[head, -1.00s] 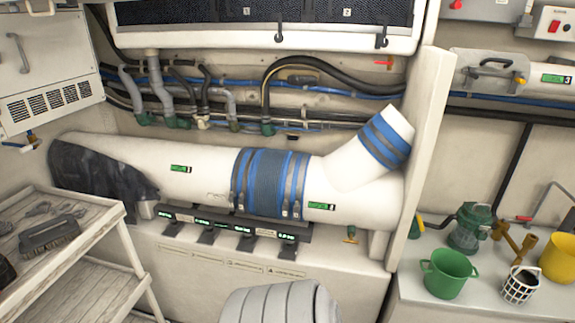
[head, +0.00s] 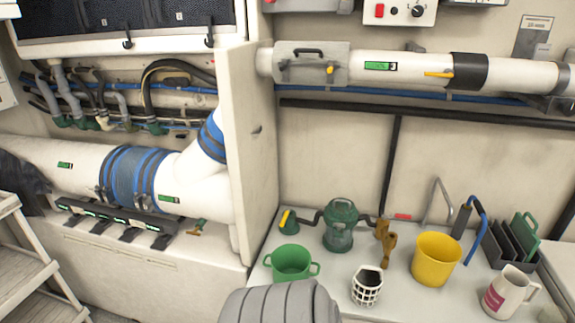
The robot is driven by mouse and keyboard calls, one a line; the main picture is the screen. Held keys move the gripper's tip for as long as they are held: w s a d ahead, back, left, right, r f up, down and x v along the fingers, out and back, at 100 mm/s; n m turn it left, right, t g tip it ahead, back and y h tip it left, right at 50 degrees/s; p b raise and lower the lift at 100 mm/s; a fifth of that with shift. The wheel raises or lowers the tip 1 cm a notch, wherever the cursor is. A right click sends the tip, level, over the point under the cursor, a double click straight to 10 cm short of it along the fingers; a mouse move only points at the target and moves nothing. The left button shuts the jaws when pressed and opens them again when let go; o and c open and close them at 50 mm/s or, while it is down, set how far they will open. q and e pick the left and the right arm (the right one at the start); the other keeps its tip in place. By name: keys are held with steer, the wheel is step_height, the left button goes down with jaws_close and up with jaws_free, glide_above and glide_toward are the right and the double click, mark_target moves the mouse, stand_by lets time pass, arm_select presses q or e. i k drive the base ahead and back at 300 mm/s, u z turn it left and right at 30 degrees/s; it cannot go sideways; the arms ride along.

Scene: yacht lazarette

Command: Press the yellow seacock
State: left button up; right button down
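A small yellow lever handle (head: 438,73), which looks like the yellow seacock, sits on the white pipe along the back wall at upper right. It lies roughly level, just left of a black band around the pipe. Nothing covers it. Another small yellow handle (head: 331,69) shows on the grey plate further left on the same pipe. Neither of my grippers is in view.
A white counter (head: 335,300) under the pipe holds a green pot (head: 292,262), a green pump (head: 341,226), a white basket (head: 367,287), a yellow bucket (head: 436,258) and a mug (head: 507,292). An upright white partition (head: 250,150) stands left of it. The wall above the counter is mostly open.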

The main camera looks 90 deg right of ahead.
mark_target(289, 210)
steer(key=k, duration=0.95)
steer(key=z, duration=1.2)
